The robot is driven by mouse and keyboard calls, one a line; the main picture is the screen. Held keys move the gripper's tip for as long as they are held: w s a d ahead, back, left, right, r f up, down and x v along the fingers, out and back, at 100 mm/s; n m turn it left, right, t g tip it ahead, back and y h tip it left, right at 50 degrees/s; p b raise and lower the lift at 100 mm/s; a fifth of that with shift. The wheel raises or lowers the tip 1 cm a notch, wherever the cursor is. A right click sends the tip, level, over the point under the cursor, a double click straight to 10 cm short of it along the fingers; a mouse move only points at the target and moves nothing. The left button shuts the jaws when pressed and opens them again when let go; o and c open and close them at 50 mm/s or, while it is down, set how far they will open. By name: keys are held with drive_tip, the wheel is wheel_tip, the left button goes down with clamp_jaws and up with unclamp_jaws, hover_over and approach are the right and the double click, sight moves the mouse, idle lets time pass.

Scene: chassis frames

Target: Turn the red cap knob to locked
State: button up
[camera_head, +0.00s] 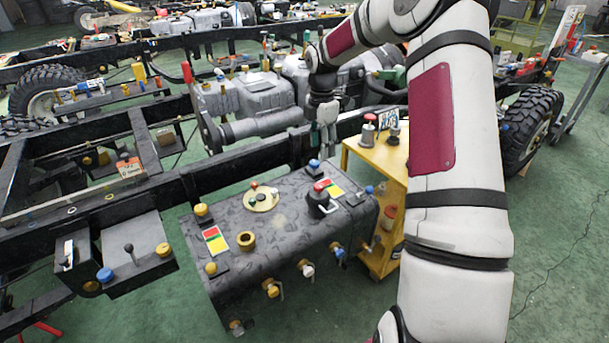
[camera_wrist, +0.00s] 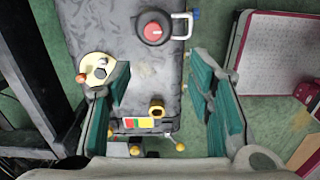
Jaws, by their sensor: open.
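A red cap knob (camera_wrist: 154,30) with a dark base sits on top of the grey tank (camera_wrist: 144,72), at the top of the wrist view. In the head view the black knob with a red top (camera_head: 319,202) is near the tank's far right end, beside a red-yellow-green label (camera_head: 330,188). Its pointing direction is too small to read. My gripper (camera_head: 326,138) hangs above and behind the tank in the head view. In the wrist view my gripper (camera_wrist: 160,75) is open, teal pads wide apart, with nothing between them. The knob lies beyond the fingertips, not touched.
A yellow plate with small knobs (camera_head: 262,199) and a yellow ring (camera_head: 246,240) are also on the tank. A metal loop (camera_wrist: 182,25) stands beside the knob. The yellow cart (camera_head: 372,165) stands right of the tank; the black chassis rail (camera_head: 230,172) runs behind it.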

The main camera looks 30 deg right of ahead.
sight(319, 185)
drive_tip(key=f, duration=0.5)
drive_tip(key=w+f, duration=0.1)
drive_tip(key=f, duration=0.9)
drive_tip(key=shift+w+d+f, duration=0.1)
drive_tip(key=shift+w+d, duration=0.05)
drive_tip(key=shift+d, duration=0.25)
clamp_jaws()
